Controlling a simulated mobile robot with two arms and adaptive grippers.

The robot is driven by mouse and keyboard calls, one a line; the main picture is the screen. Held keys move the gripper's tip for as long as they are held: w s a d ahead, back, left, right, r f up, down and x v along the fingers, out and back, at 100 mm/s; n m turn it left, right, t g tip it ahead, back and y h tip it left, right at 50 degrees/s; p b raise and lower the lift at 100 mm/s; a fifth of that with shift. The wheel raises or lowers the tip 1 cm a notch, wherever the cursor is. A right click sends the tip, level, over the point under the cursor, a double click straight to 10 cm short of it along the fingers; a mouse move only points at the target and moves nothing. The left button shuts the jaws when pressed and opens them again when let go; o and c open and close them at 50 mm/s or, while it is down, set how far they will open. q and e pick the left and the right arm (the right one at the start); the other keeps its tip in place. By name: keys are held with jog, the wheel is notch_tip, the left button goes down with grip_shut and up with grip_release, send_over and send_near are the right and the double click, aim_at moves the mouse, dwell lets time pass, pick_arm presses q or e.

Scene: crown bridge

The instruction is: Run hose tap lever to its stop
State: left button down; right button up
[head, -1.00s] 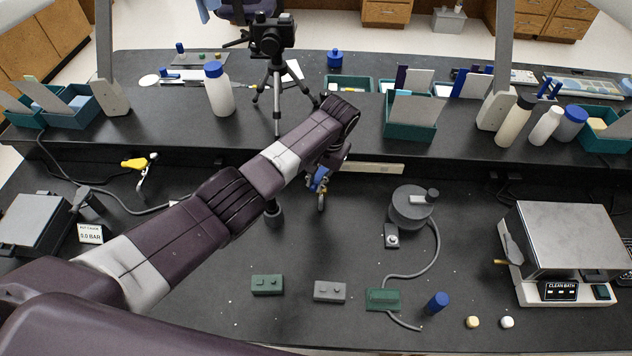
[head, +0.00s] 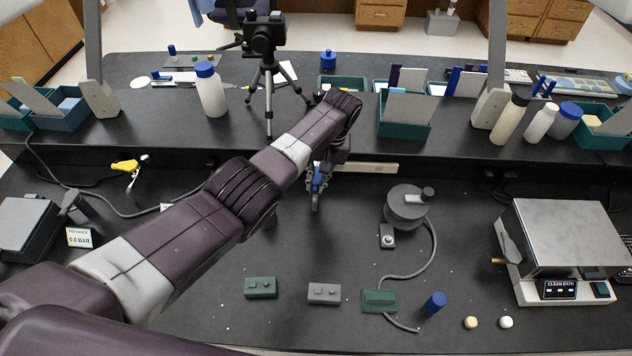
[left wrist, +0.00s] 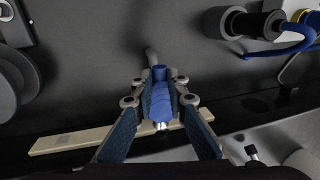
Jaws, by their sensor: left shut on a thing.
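The hose tap stands at the back of the black bench, below the raised shelf. Its blue lever (head: 318,178) shows under my left wrist, and its grey curved spout (head: 315,203) points down. My left gripper (left wrist: 160,108) has one finger on each side of the blue lever (left wrist: 160,94) and is shut on it. In the left wrist view the grey spout (left wrist: 152,57) extends beyond the lever. My arm and wrist hide the tap's base in the head view, so I cannot tell the lever's exact angle. My right gripper is in neither view.
A dark cylinder (left wrist: 255,24) with a blue hose stands near the tap. A round grey device (head: 406,208) stands right of it. Small boxes (head: 260,287) line the front. A gauge card (head: 79,238) reads 0.0 BAR. The bench between tap and boxes is clear.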

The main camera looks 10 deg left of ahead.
pick_arm(q)
jog(key=shift+w+r, duration=0.1)
jog(key=c, duration=1.9)
grip_release()
notch_tip(320, 180, up, 12)
jog(key=d, duration=0.2)
jog(key=shift+d, duration=0.25)
jog(key=shift+f, duration=0.25)
